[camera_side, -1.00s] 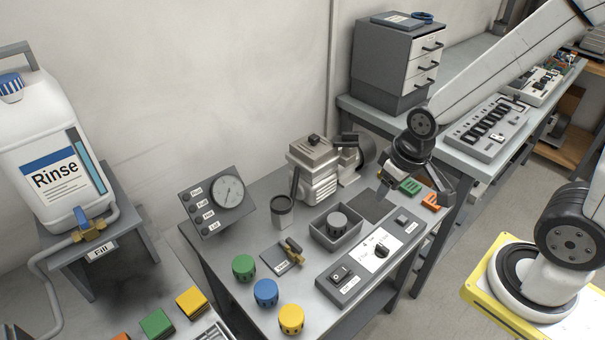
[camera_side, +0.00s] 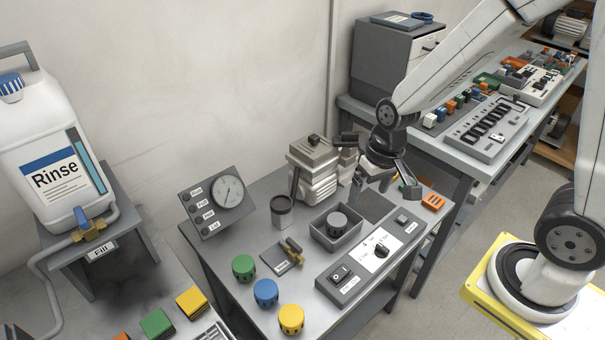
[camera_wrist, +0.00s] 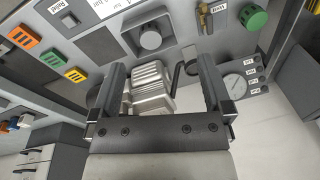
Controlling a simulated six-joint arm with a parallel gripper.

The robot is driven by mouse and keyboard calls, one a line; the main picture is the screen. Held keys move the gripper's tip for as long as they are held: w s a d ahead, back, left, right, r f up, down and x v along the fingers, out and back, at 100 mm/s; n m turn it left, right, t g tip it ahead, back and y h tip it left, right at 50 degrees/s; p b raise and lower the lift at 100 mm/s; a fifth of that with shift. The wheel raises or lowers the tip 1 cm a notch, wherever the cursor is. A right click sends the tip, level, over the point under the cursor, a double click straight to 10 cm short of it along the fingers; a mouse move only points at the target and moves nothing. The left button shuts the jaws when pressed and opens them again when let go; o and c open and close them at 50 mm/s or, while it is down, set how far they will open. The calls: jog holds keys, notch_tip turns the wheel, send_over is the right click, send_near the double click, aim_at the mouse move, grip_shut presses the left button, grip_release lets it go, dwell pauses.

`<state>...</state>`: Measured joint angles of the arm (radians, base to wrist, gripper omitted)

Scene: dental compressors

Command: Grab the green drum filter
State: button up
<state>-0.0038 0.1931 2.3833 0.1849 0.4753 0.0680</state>
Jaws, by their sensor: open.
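The green drum filter (camera_side: 243,267) is a short round cap standing on the front left of the grey bench. It also shows at the top right of the wrist view (camera_wrist: 253,17). My gripper (camera_side: 373,186) is open and empty above the back right of the bench, well to the right of the green drum filter. In the wrist view my gripper (camera_wrist: 162,82) shows its two fingers wide apart, with the silver compressor beyond them.
A blue drum (camera_side: 265,292) and a yellow drum (camera_side: 291,319) stand beside the green one. The compressor (camera_side: 314,168) stands behind.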

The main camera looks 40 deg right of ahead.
jog(key=w+a+f+m+g+y, duration=0.3)
jog(key=w+a+f+m+y, duration=0.2)
jog(key=w+a+f+m, duration=0.3)
jog(key=m+y, duration=0.5)
jog(key=y, duration=0.2)
send_near(241, 265)
jog(key=shift+s+a+f, duration=0.25)
jog(key=shift+s+a, duration=0.4)
jog(key=shift+s, duration=0.1)
jog(key=shift+w+a+f+m+t+y, duration=0.35)
jog(key=shift+f+m, duration=0.15)
jog(key=shift+m, duration=0.1)
jog(key=shift+x, duration=3.85)
jog(key=shift+f, duration=0.1)
jog(key=c, duration=1.1)
